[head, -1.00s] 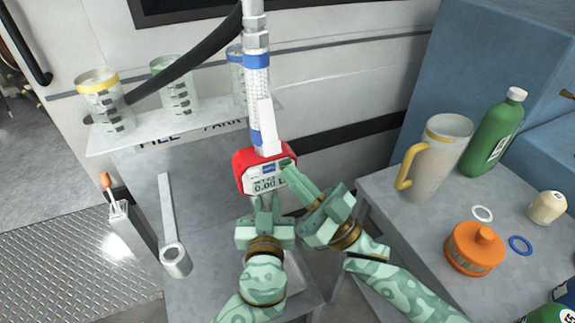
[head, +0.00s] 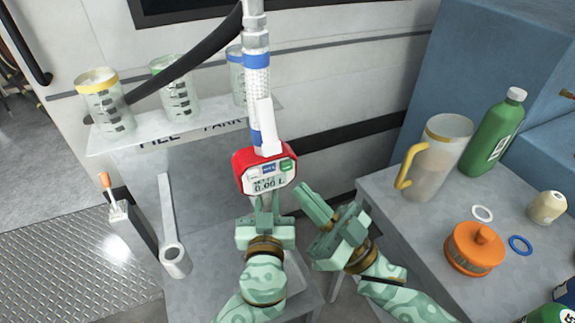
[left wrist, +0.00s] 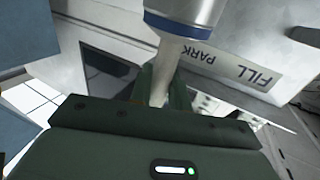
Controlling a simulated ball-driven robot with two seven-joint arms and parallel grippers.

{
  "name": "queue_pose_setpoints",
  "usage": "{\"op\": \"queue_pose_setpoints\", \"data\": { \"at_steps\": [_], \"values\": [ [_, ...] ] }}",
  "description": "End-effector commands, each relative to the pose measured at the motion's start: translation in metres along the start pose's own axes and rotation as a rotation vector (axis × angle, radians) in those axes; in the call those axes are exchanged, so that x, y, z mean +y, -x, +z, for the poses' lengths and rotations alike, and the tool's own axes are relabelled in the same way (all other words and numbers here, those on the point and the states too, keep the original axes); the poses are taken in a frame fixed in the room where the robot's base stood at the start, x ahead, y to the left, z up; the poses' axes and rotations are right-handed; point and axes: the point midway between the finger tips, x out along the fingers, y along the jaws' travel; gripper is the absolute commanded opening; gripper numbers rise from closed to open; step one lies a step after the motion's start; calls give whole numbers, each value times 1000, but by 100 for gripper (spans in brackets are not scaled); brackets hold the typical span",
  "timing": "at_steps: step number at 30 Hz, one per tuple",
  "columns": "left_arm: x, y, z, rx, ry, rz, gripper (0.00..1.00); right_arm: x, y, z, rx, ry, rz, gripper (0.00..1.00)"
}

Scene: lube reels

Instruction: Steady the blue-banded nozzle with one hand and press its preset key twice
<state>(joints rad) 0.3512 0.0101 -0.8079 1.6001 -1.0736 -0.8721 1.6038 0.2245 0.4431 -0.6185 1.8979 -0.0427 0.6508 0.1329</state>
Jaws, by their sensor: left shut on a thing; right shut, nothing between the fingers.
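The blue-banded nozzle (head: 257,80) hangs upright in the head view, with blue bands on its white, mesh-covered body. Its red-rimmed meter (head: 265,172) has a row of small keys, one green at the right, above a display reading 0.00 L. My left gripper (head: 267,204) is shut on the nozzle's lower end just below the meter. In the left wrist view the nozzle's spout (left wrist: 165,72) runs down between the fingers, under a blue band. My right gripper (head: 312,200) is shut and empty, to the right of and below the meter, apart from it.
A shelf (head: 120,142) marked FILL and PARK holds several banded measuring cups at the left. On the right table (head: 400,215) stand a yellow-handled jug (head: 435,160), a green bottle (head: 495,135) and an orange-lidded container (head: 475,248). A dark hose crosses behind the nozzle.

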Motion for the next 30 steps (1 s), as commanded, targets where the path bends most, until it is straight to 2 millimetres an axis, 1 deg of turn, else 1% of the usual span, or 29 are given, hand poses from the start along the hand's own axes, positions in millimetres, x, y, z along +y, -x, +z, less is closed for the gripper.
{"op": "queue_pose_setpoints", "data": {
  "at_steps": [6, 15, 16, 17, 18, 26, 28, 30],
  "values": [
    [0, 0, 0, 0, 0, 0, 0, -9, 13, -9, 0, 1, 0, 0],
    [0, 0, 0, 0, 0, 0, 0, -10, 14, -11, 1, 2, 0, 0],
    [0, 0, 0, 0, 0, 0, 24, -10, 14, -11, 1, 1, 0, 0],
    [0, 0, 0, 0, 0, 0, 32, -10, 14, -11, 1, 1, 0, 0],
    [0, 0, 0, 0, 0, 0, 43, -10, 14, -11, 1, 1, 0, 0],
    [0, 0, 0, 0, 0, 0, 44, -10, 14, -11, 1, 1, 0, 0],
    [0, 3, 1, -1, 0, 0, 44, -10, 14, -11, 1, 1, 0, 0],
    [0, 10, 1, -2, 1, 1, 44, -10, 14, -11, 1, 1, 0, 0]
  ]
}}
